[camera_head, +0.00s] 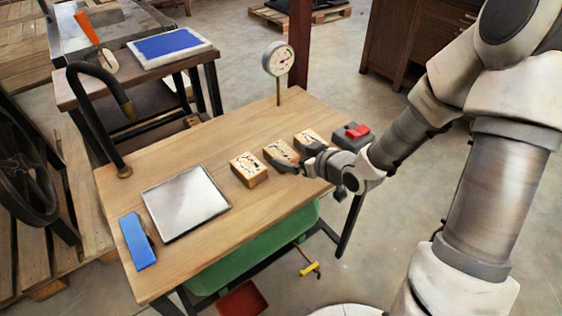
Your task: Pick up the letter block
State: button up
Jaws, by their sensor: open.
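Three wooden blocks with dark marks on top stand in a slanted row on the wooden table (205,145). The left block (249,170) is fully in view. The middle block (279,151) is partly covered by my gripper, and the right block (307,139) is partly covered too. The marks are too small to read, so I cannot tell which is the letter block. My gripper (292,158) is open, with its dark fingers at the middle block. I cannot tell whether they touch it.
A square metal plate (186,203) and a blue block (138,242) lie at the table's left. A dial gauge (278,60) stands at the back edge. A dark item with a red top (357,131) is beyond my gripper. A curved black bar (78,100) rises at left.

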aim_at(283, 153)
jog(key=shift+b+x, duration=1.15)
jog(key=shift+x, duration=1.85)
jog(key=shift+s+a, duration=0.1)
jog(key=shift+s, duration=0.05)
jog(key=c, duration=1.4)
